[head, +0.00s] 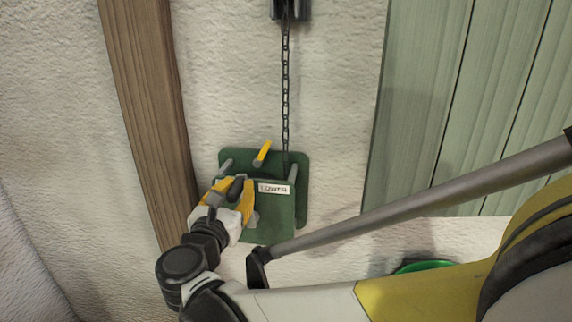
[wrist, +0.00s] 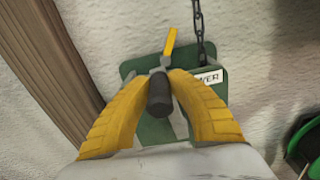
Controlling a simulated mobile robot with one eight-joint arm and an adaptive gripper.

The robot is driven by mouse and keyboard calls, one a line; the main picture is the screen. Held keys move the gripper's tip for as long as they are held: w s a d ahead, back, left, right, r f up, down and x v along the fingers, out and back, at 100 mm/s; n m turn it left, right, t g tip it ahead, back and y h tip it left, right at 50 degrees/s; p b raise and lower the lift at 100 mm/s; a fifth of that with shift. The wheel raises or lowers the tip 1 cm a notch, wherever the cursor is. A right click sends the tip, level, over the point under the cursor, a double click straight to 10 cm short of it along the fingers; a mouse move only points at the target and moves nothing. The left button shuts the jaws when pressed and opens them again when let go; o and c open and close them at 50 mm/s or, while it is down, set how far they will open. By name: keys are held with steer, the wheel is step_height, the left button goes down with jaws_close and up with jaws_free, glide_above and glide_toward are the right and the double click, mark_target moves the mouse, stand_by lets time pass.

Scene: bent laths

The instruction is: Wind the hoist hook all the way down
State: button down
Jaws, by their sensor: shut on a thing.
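The hoist's green winch box (head: 270,215) is fixed to the wall, with a white label reading "LOWER" (head: 274,188) on its front. A dark chain (head: 285,80) runs up from it to a dark block (head: 290,8) at the top edge of the head view. My yellow-fingered gripper (head: 238,190) is shut on the dark crank handle (wrist: 159,95), which sits between the two fingers in the wrist view. A yellow lever (head: 262,153) sticks up behind the box, and shows in the wrist view too (wrist: 169,46). I cannot see the hook.
A wooden post (head: 146,110) stands left of the winch, close to my gripper. A pale green plank panel (head: 450,110) is at the right. A bright green round thing (head: 424,266) is low at the right, partly hidden by my arm.

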steer(key=w+a+f+n+b, duration=0.1)
steer(key=a+f+n+b, duration=0.4)
steer(key=a+f+n, duration=0.5)
steer(key=shift+a+f+n, duration=0.3)
steer(key=shift+f+n, duration=0.65)
steer(key=shift+n, duration=2.55)
steer(key=c, duration=1.2)
jaws_free()
steer(key=shift+d, duration=0.1)
